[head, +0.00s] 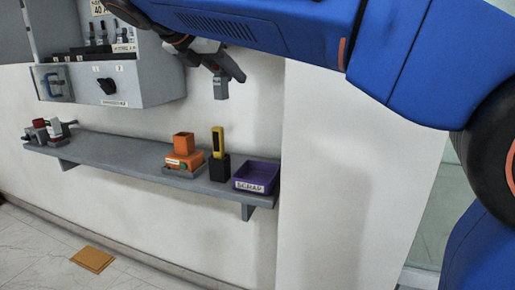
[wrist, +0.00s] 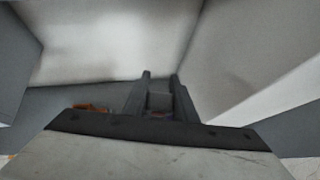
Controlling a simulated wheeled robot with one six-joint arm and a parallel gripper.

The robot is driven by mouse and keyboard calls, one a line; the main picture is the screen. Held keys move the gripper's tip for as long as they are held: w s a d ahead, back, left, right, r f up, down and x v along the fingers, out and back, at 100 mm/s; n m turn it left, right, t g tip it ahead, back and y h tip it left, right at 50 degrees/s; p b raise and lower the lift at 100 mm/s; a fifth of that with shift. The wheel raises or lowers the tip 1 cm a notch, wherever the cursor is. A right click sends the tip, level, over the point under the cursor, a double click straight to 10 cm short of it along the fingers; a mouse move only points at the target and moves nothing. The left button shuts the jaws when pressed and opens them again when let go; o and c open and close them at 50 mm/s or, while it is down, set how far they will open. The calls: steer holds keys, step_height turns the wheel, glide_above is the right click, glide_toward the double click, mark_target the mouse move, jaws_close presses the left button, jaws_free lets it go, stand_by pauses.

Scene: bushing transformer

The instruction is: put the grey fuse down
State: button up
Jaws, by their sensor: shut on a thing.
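My gripper (head: 225,75) hangs at the upper middle of the head view, in front of the white wall and above the right part of the shelf. It is shut on the grey fuse (head: 221,90), a small block that shows below the fingers. In the wrist view my gripper's two dark fingers (wrist: 160,80) stand on either side of the grey fuse (wrist: 160,102). The fuse is apart from the shelf, in the air. Its lower part is hard to make out in the wrist view.
The grey wall shelf (head: 120,153) carries small grey and red pieces (head: 40,130) at left, an orange device (head: 183,156), a yellow tool (head: 218,141) in a black holder (head: 219,168), and a purple tray (head: 256,177) labelled SCRAP. A grey cabinet (head: 130,80) hangs above. The shelf's middle is clear.

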steer(key=w+d+f+m+h, duration=0.1)
steer(key=d+f, duration=0.1)
steer(key=f, duration=0.5)
steer(key=w+d+f+m, duration=0.1)
steer(key=w+d+f, duration=0.15)
steer(key=f, duration=0.45)
glide_toward(251, 162)
steer(key=shift+g, duration=0.4)
steer(key=shift+w+d+f, duration=0.1)
steer(key=shift+d+f, duration=0.3)
steer(key=shift+d, duration=0.5)
steer(key=shift+w+d+f, duration=0.1)
steer(key=shift+d+f, duration=0.3)
steer(key=shift+d, duration=0.5)
steer(key=shift+w+d+f, duration=0.1)
steer(key=shift+d+f, duration=0.25)
steer(key=shift+d, duration=0.55)
steer(key=shift+f, duration=0.1)
steer(key=o, duration=1.1)
steer(key=v, duration=1.2)
steer(key=shift+w+a, duration=0.1)
